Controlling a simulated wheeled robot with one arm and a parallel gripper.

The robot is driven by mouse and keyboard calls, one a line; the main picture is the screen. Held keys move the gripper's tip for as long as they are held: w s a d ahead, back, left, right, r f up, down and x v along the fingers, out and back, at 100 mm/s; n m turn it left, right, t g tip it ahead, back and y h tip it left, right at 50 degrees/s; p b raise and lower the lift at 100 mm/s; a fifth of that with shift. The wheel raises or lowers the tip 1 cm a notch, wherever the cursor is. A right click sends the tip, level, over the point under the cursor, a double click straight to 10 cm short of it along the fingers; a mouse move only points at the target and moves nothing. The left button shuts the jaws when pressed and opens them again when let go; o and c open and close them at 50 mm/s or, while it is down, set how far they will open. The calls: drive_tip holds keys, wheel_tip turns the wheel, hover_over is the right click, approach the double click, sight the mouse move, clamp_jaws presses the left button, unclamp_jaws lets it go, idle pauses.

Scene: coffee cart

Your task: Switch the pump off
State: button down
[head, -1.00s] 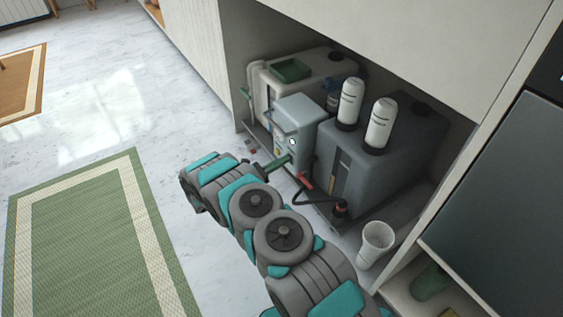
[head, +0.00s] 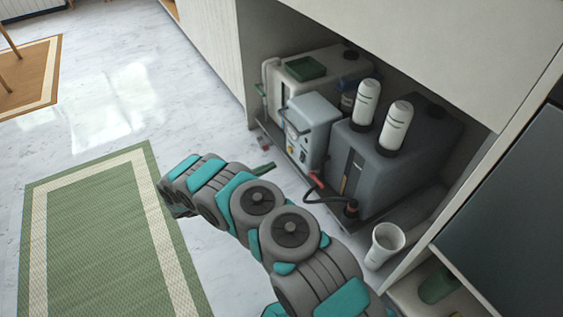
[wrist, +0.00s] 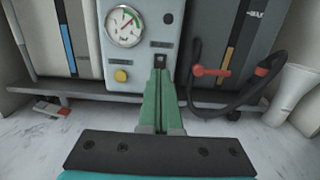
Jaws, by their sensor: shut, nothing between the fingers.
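The pump is a light grey box (head: 313,122) in the open cabinet, between a white tank and a dark grey tank. In the wrist view its front (wrist: 180,22) shows a round gauge (wrist: 125,26), a yellow button (wrist: 121,76) and a small black switch (wrist: 160,62). I cannot tell which way the switch is set. My gripper (wrist: 160,74) has green fingers, shut and empty, pointing at the pump just below the switch in the picture. In the head view my gripper (head: 272,165) is apart from the pump front.
A white tank (head: 315,72) stands left of the pump, a dark grey tank (head: 405,165) right, with two white bottles on top. A red-handled valve (wrist: 211,71) and black hose are at the right. A white cup (head: 384,246) stands on the floor. The left floor is open, with a green mat (head: 100,240).

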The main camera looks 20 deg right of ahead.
drive_tip(key=shift+r+v, duration=0.15)
drive_tip(key=shift+v, duration=0.55)
drive_tip(key=shift+r+v, duration=0.1)
drive_tip(key=shift+v, duration=0.65)
